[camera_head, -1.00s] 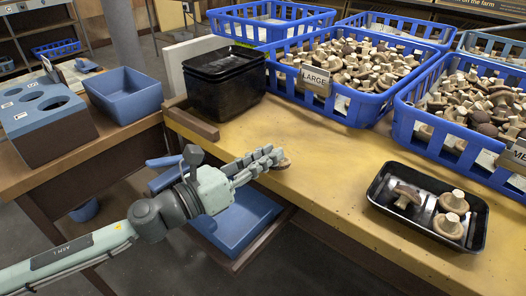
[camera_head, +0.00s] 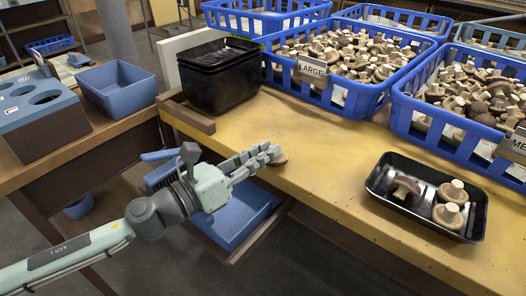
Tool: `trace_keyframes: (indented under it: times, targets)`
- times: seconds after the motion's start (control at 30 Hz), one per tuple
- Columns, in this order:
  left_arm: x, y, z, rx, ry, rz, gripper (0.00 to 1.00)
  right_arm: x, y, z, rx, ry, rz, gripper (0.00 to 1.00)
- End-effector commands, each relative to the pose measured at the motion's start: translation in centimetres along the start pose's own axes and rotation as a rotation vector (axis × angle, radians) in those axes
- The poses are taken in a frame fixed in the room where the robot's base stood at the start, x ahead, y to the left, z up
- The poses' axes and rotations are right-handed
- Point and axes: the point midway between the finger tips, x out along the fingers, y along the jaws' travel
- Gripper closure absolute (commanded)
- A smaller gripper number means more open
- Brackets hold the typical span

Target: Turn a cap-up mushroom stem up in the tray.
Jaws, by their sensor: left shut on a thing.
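My left gripper (camera_head: 262,158) is shut on a brown mushroom (camera_head: 279,159), held at its fingertips above the near left edge of the yellow table; the fingers hide part of the mushroom. The black tray (camera_head: 465,234) is on the right of the table, well apart from the gripper. In it, two mushrooms (camera_head: 449,215) stand stem up, one behind the other. A third mushroom (camera_head: 405,188) at the tray's left shows its brown cap, with a pale stem below; it looks cap up and tilted. My right gripper is not in view.
A blue crate marked LARGE (camera_head: 340,98) and another crate (camera_head: 440,137), both full of mushrooms, stand behind the tray. Stacked black trays (camera_head: 218,92) stand at the back left. The yellow table (camera_head: 320,165) is clear between gripper and tray.

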Motion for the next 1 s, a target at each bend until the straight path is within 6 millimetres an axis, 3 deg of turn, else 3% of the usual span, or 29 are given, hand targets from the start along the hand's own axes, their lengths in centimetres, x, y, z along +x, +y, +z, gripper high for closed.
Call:
trace_keyframes:
  times: [0.2,0.23,0.4,0.77,1.0]
  targets:
    - [0.0,0.2,-0.5,0.000,0.000,0.000,0.97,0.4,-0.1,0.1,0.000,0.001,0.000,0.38]
    - [0.0,0.1,-0.4,0.000,0.000,0.000,0.79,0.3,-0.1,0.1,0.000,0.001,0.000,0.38]
    - [0.0,0.1,-0.4,0.000,0.000,0.000,0.59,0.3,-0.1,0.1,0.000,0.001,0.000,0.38]
    - [-0.3,0.1,-0.4,-0.001,0.001,0.000,0.59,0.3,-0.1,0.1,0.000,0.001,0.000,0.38]
    - [-2.8,0.1,-0.6,-0.002,0.004,0.002,0.59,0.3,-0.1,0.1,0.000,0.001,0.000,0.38]
